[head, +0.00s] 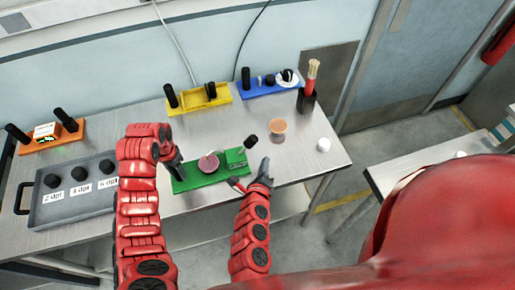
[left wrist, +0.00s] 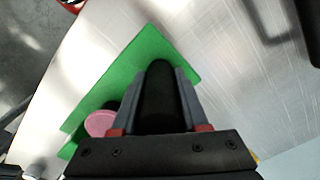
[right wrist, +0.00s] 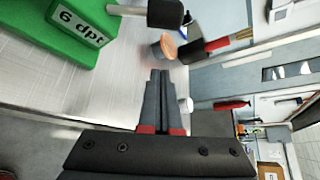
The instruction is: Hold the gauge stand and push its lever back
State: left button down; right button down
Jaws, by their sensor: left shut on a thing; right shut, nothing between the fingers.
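The gauge stand (head: 208,172) is a green base with a pink disc on top, lying on the metal table. The pink disc (left wrist: 101,123) also shows in the left wrist view. My left gripper (head: 175,164) is shut on the black upright handle (left wrist: 159,98) at the stand's left end. A pale rod with a black knob (head: 250,141), which looks like the lever, stands at the right end. The knob (right wrist: 165,13) and a "6 dpt" label (right wrist: 80,25) show in the right wrist view. My right gripper (head: 265,166) is shut and empty, just right of the stand, apart from the knob.
An orange-topped cup (head: 277,131), a white cylinder (head: 323,145) and a brush in a black holder (head: 307,99) stand to the right. Yellow (head: 196,100) and blue (head: 263,90) modules lie behind. A grey tray (head: 42,215) and an orange module (head: 47,142) are at left.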

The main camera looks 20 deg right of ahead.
aim_at(252, 144)
jog(key=x, duration=0.5)
jog(key=shift+w+d+f, duration=0.15)
jog(key=shift+w+d, duration=0.05)
jog(key=shift+w, duration=0.1)
jog(key=shift+w+a+r, duration=0.3)
jog(key=shift+a+r, duration=0.1)
jog(key=shift+a, duration=0.1)
jog(key=shift+w+a+r, duration=0.25)
jog(key=shift+a+r, duration=0.6)
jog(key=shift+a, duration=0.15)
jog(key=shift+a+r+n+h, duration=0.3)
jog(key=shift+a+n+h, duration=0.05)
jog(key=shift+n+h, duration=0.15)
jog(key=shift+a+r+n+t+h, duration=0.6)
jog(key=shift+a+n, duration=0.1)
jog(key=shift+n, duration=0.2)
jog(key=shift+a+r+n+t+h, duration=0.25)
jog(key=shift+a+n+t+h, duration=0.2)
jog(key=shift+a+n, duration=0.3)
jog(key=shift+a+r+n+t+h, duration=0.2)
jog(key=shift+a+n+t+h, duration=0.25)
jog(key=shift+n, duration=0.4)
pick_arm(q)
jog(key=shift+d, duration=0.1)
